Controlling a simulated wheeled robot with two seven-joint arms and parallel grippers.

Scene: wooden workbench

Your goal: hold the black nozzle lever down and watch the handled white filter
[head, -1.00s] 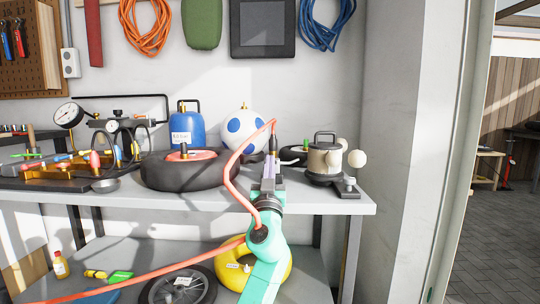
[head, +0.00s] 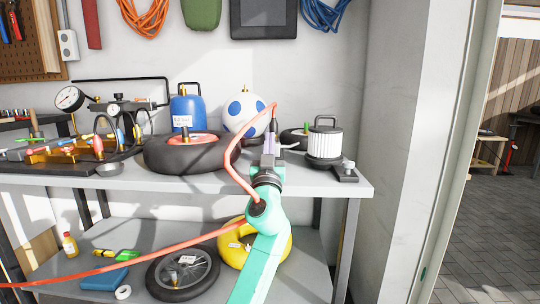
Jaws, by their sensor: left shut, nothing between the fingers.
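The handled white filter (head: 326,146) stands upright on a black base at the right end of the bench. It is a pleated white cylinder with a black handle on top. My left gripper (head: 270,152) is shut and empty, left of the filter and apart from it. The black nozzle (head: 273,129) shows just beyond the fingers, at the end of the orange hose (head: 232,160); a pale tip points toward the filter. The lever is too small and hidden to make out, so I cannot tell whether the fingers touch it. My right gripper is out of view.
A tyre with a red hub (head: 190,153), a blue tank (head: 185,112) and a blue-spotted white ball (head: 244,116) stand left of my arm. A small black pedal-like block (head: 345,173) sits before the filter. The bench ends just right of it.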

